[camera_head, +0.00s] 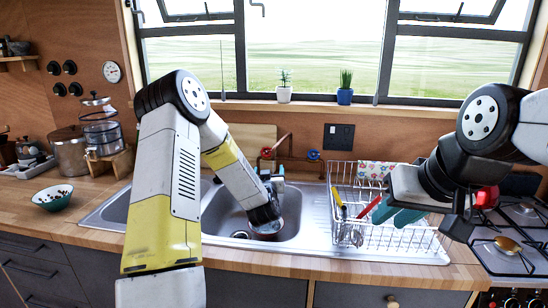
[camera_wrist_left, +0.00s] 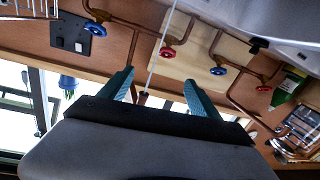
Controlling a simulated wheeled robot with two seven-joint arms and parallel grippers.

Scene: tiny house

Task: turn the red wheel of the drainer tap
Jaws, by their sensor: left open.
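The tap's red wheel (camera_head: 266,153) sits on copper piping at the wall behind the sink, left of a blue wheel (camera_head: 313,155). In the left wrist view this red wheel (camera_wrist_left: 167,53) lies beyond the gap between my fingers, with the blue wheel (camera_wrist_left: 95,28) to its left. My left gripper (camera_head: 274,180) is over the sink, below and in front of the red wheel. Its teal fingers (camera_wrist_left: 159,80) are apart, empty and not touching the wheel. My right gripper (camera_head: 397,214) is over the dish rack; its finger gap is unclear.
A second blue wheel (camera_wrist_left: 218,71) and red wheel (camera_wrist_left: 263,88) show in the wrist view. The wire dish rack (camera_head: 425,246) holds utensils. A cutting board (camera_head: 262,132) leans behind the taps. Plants (camera_head: 345,96) line the sill. A stove is at right.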

